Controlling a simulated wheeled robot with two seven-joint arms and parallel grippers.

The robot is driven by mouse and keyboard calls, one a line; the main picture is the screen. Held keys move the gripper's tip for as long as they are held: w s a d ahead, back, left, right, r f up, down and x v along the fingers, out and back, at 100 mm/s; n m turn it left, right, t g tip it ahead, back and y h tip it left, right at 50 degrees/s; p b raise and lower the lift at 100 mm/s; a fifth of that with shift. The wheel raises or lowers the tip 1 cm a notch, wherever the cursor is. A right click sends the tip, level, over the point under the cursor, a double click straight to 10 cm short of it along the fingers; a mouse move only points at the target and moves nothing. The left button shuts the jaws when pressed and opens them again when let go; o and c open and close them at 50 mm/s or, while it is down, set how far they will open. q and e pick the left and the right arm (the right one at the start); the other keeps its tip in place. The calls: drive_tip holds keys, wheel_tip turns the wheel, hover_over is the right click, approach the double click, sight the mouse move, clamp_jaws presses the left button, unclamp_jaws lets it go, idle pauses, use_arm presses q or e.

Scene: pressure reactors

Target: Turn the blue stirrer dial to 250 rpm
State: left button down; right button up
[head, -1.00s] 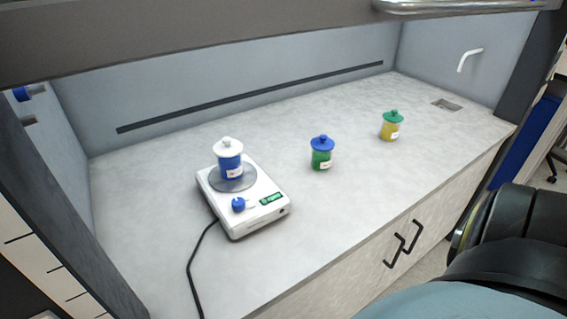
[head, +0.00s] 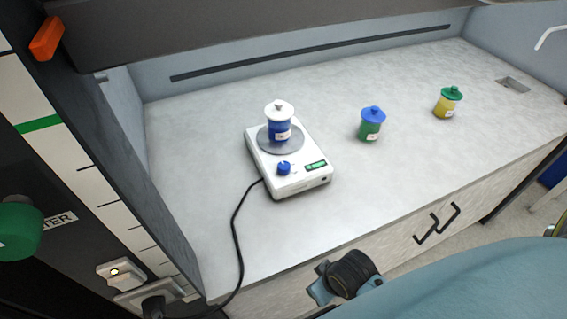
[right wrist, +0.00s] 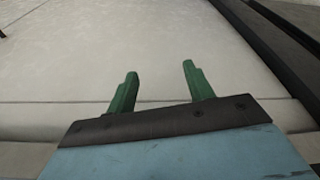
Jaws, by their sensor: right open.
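The blue stirrer dial (head: 284,168) is on the front of the white stirrer plate (head: 257,168), left of its small green-lit display (head: 316,165), whose digits are too small to read. A blue jar with a white lid (head: 279,124) stands upright on the stirrer's round grey top. My right gripper (right wrist: 158,85) is open and empty in the right wrist view, its two green fingers apart over the pale surface near an edge. In the head view my right arm reaches in from the lower right, at the bench front, well apart from the dial. My left gripper is not in view.
A green jar with a blue lid (head: 371,124) and a yellow jar with a green lid (head: 448,103) stand right of the stirrer. A black cable (head: 236,230) runs from the stirrer over the front edge to a socket (head: 122,274). The bench (head: 200,140) is otherwise largely clear.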

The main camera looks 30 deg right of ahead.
wheel_tip(320, 180, up, 13)
drive_tip(key=p, duration=0.1)
drive_tip(key=w+a+n+y, duration=0.1)
drive_tip(key=w+a+n, duration=0.1)
drive_tip(key=w, duration=0.1)
drive_tip(key=w+a+r+n, duration=0.1)
drive_tip(key=w+a+n, duration=0.1)
drive_tip(key=a, duration=0.1)
drive_tip(key=w+a+r+n+y, duration=0.1)
drive_tip(key=w+a+n, duration=0.1)
drive_tip(key=w+n, duration=0.1)
drive_tip(key=shift+w+a+y, duration=0.3)
drive_tip(key=shift+w+a, duration=0.05)
drive_tip(key=w+r+n, duration=0.1)
drive_tip(key=w+n, duration=0.1)
drive_tip(key=w+a+r+n, duration=0.1)
drive_tip(key=w+n, duration=0.1)
drive_tip(key=w+a+r+n, duration=0.1)
drive_tip(key=w+n, duration=0.1)
drive_tip(key=shift+r+n+g, duration=0.15)
drive_tip(key=shift+n+g, duration=0.25)
drive_tip(key=w+d+r+n+g+h, duration=0.1)
drive_tip(key=w+d+r+n, duration=0.2)
drive_tip(key=w+r+n, duration=0.2)
drive_tip(key=n+g+h, duration=0.1)
drive_tip(key=n+h, duration=0.1)
drive_tip(key=n, duration=0.1)
approach(283, 166)
wheel_tip(283, 166, down, 9)
drive_tip(key=shift+w+f, duration=0.1)
